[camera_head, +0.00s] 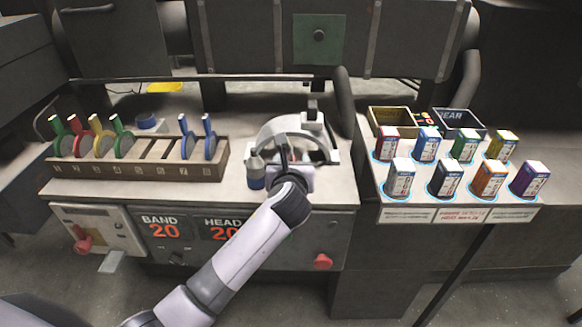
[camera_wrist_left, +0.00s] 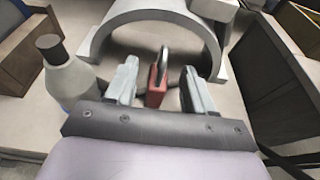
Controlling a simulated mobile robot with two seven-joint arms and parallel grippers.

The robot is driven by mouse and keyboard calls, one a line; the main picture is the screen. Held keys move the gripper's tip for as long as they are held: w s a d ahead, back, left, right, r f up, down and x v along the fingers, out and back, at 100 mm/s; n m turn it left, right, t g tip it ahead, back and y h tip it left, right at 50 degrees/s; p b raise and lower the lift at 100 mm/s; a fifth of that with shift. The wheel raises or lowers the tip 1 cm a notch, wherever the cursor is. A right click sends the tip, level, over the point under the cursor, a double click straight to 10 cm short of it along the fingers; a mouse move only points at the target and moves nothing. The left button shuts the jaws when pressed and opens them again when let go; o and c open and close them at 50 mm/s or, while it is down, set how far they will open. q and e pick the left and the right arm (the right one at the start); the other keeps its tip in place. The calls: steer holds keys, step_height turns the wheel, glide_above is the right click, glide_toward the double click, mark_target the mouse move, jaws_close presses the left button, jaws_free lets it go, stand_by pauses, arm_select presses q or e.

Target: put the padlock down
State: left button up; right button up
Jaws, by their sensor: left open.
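The padlock (camera_wrist_left: 155,88), a red body with a grey metal shackle, shows in the left wrist view between the fingers of my left gripper (camera_wrist_left: 160,86). The gripper is open, with a gap on each side of the padlock. The padlock looks upright in front of a pale arch-shaped fixture (camera_wrist_left: 165,22); its lower end is hidden, so I cannot tell what it rests on. In the head view my left gripper (camera_head: 287,158) is at the front of the arch, and my own arm hides the padlock. My right gripper is not in view.
A grey bottle (camera_wrist_left: 62,76) stands close left of the gripper. A wooden rack (camera_head: 128,168) with several coloured-handled discs is at left on the bench. A side tray (camera_head: 458,213) at right carries several coloured boxes and open bins. Free bench shows right of the arch.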

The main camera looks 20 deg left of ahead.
arm_select(q)
steer(key=shift+x, duration=1.05)
steer(key=shift+c, duration=0.3)
jaws_close()
steer(key=shift+r, duration=0.1)
steer(key=shift+r, duration=0.6)
step_height(320, 180, up, 19)
steer(key=p, duration=0.2)
steer(key=shift+f+p, duration=0.2)
steer(key=shift+p, duration=0.1)
